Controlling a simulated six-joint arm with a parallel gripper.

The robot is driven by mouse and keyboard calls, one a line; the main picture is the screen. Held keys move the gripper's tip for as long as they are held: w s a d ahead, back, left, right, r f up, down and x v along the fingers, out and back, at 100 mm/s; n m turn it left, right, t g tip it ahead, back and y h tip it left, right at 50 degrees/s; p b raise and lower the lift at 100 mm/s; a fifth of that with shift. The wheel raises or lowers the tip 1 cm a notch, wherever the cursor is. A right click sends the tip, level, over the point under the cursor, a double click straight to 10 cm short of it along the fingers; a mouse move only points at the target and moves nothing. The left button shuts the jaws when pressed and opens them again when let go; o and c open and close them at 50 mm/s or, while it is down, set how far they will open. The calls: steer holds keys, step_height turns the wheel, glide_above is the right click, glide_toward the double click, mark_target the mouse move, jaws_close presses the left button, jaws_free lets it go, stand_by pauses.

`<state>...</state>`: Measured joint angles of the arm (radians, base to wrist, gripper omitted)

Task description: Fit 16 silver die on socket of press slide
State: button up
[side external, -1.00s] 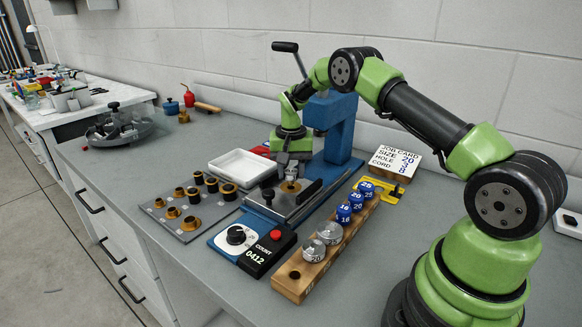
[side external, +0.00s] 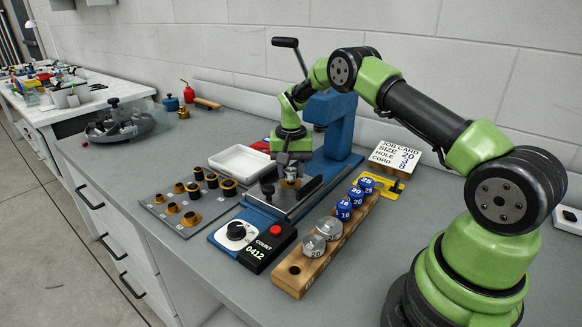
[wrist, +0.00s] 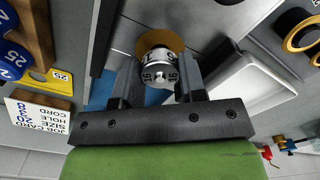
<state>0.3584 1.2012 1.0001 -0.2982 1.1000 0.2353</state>
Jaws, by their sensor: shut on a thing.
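The silver die (wrist: 158,72), marked 16, is between the two fingers of my gripper (wrist: 157,82) in the wrist view. My gripper is shut on it. A brass-coloured ring (wrist: 177,41) shows right behind the die, on the grey press slide (wrist: 203,28). In the side external view my gripper (side external: 291,166) is low over the slide (side external: 313,193) in front of the blue press (side external: 338,135). The ring (side external: 291,184) shows just below the fingers. The die and ring overlap in view, so I cannot tell whether the die is seated.
A wooden rack (side external: 290,283) holds two silver dies (side external: 313,246) and several blue dies (side external: 343,207); its front hole is empty. A white tray (side external: 240,160), a plate of ringed parts (side external: 178,226), a counter box (side external: 268,248) and a job card (side external: 396,158) stand around the press.

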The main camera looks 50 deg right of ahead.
steer(key=shift+f, duration=0.75)
steer(key=o, duration=1.1)
steer(key=r, duration=1.1)
steer(key=shift+a, duration=0.25)
steer(key=s+a+r+n+t, duration=0.1)
steer(key=s+a+r+t, duration=0.2)
steer(key=r, duration=0.4)
steer(key=s+a+r+n, duration=0.2)
steer(key=s+a+r, duration=0.1)
steer(key=a+r, duration=0.3)
steer(key=s+a+r+n+t, duration=0.1)
steer(key=s+a, duration=0.1)
steer(key=s, duration=0.4)
steer(key=s+a+r+n+t+y, duration=0.1)
steer(key=s+a, duration=0.2)
steer(key=s, duration=0.4)
steer(key=s+a+r+n+t+y, duration=0.1)
steer(key=s+a+t, duration=0.1)
steer(key=s, duration=0.4)
steer(key=shift+s+a, duration=0.35)
steer(key=shift+a, duration=0.25)
